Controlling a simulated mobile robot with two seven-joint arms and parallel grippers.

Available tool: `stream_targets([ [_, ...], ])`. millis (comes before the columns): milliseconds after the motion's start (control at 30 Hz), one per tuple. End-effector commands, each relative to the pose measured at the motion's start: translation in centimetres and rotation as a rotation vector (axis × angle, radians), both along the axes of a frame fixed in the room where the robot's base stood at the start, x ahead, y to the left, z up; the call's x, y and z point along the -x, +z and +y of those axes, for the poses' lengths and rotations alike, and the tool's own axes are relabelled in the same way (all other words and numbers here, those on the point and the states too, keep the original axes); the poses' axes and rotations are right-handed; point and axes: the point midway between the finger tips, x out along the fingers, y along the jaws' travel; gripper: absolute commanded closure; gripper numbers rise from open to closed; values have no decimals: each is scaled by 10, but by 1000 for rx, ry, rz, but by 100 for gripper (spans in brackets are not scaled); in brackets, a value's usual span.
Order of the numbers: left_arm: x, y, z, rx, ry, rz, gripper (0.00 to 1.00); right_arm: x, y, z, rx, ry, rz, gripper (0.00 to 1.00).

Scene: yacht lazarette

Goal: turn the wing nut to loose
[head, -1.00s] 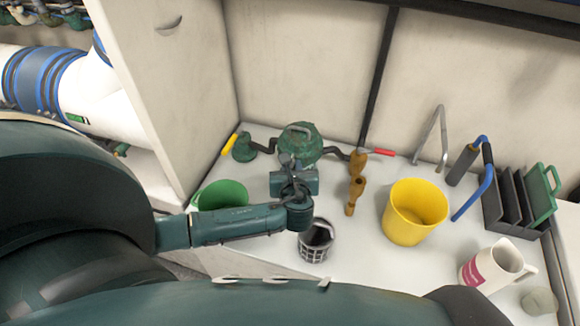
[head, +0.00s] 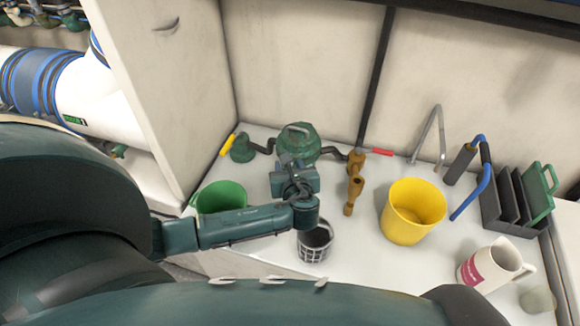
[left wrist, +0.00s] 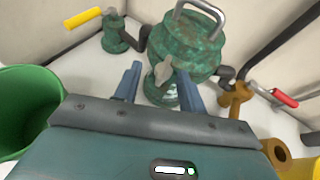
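The green strainer body (head: 301,137) with a metal bail handle stands at the back of the white counter; it fills the upper middle of the left wrist view (left wrist: 190,45). A pale grey wing nut (left wrist: 163,73) shows at its near side in the left wrist view. My left gripper (head: 291,160) reaches toward the strainer from the front. In the left wrist view its two blue-grey fingers (left wrist: 159,76) are apart, with the wing nut seen between their tips. I cannot tell whether they touch it. In the head view the gripper hides the nut. My right gripper is not in view.
A yellow-handled valve (head: 240,147) and a red-handled bronze valve (head: 357,160) flank the strainer. A green bucket (head: 220,197), dark basket (head: 315,242), yellow bucket (head: 412,212), white jug (head: 490,266) and dark rack (head: 512,205) stand around. Counter between the buckets is partly clear.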

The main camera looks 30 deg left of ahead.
Motion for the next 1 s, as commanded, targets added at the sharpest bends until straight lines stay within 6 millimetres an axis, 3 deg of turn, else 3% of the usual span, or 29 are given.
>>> stream_targets([
  [367,6,2,-7,5,-6,1,57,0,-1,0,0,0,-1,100],
  [800,70,36,-60,6,-5,0,57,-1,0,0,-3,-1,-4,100],
  [1000,89,47,-75,4,-3,1,57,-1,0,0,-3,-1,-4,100],
])
